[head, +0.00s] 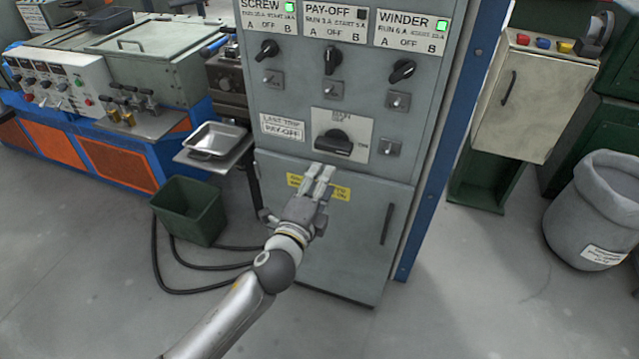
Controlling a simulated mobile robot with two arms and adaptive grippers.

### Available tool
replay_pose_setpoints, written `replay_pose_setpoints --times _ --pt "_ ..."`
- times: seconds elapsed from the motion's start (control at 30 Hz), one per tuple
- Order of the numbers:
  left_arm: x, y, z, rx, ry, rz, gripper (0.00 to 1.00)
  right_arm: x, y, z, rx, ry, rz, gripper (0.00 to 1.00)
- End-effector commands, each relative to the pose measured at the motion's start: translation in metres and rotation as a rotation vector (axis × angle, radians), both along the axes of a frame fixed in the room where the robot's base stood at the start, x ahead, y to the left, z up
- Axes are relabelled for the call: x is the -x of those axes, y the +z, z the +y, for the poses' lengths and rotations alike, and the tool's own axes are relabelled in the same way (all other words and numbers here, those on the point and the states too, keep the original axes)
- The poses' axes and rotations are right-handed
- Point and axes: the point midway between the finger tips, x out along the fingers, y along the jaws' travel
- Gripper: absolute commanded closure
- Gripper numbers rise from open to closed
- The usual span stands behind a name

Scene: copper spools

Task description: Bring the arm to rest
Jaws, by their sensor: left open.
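My left gripper (318,181) reaches in front of the grey control cabinet (345,225). It is open and empty, just below the large black rotary switch (334,142) marked ON. From this view I cannot tell whether its fingertips touch the panel. My left arm (235,312) stretches up from the bottom of the picture. Above are three smaller knobs under the labels SCREW (267,12), PAY-OFF (333,21) and WINDER (411,28). Green lamps are lit at SCREW and WINDER; the PAY-OFF lamp is dark. My right gripper is not in view.
A green bin (188,211) and black cables (200,291) lie on the floor at left. A metal tray (215,139) sits on a shelf beside the cabinet. A blue post (445,150) stands at right, with a grey barrel (590,220) farther right.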

Motion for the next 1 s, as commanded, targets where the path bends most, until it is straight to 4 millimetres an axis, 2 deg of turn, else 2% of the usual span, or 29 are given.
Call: replay_pose_setpoints --times 0.53,0.63,0.67,0.77,0.87,0.9,0.97,1.0 --pt "0.003 0.0 0.001 0.0 0.001 0.001 0.59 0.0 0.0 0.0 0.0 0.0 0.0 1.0" --pt "0.002 -0.013 0.004 0.009 0.007 0.03 0.59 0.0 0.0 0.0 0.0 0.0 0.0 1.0" --pt "0.001 -0.021 0.007 0.016 0.012 0.05 0.59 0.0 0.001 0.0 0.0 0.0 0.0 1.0" --pt "0.001 -0.068 0.02 0.058 0.041 0.159 0.59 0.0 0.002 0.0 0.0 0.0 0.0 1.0" --pt "0.008 -0.136 0.04 0.13 0.091 0.317 0.59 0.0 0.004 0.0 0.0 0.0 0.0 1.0" --pt "0.015 -0.166 0.049 0.164 0.118 0.385 0.59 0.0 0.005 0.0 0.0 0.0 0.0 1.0" --pt "0.028 -0.208 0.063 0.216 0.16 0.482 0.59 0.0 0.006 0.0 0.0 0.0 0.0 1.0" --pt "0.038 -0.236 0.072 0.25 0.19 0.545 0.59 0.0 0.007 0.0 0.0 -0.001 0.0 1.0"
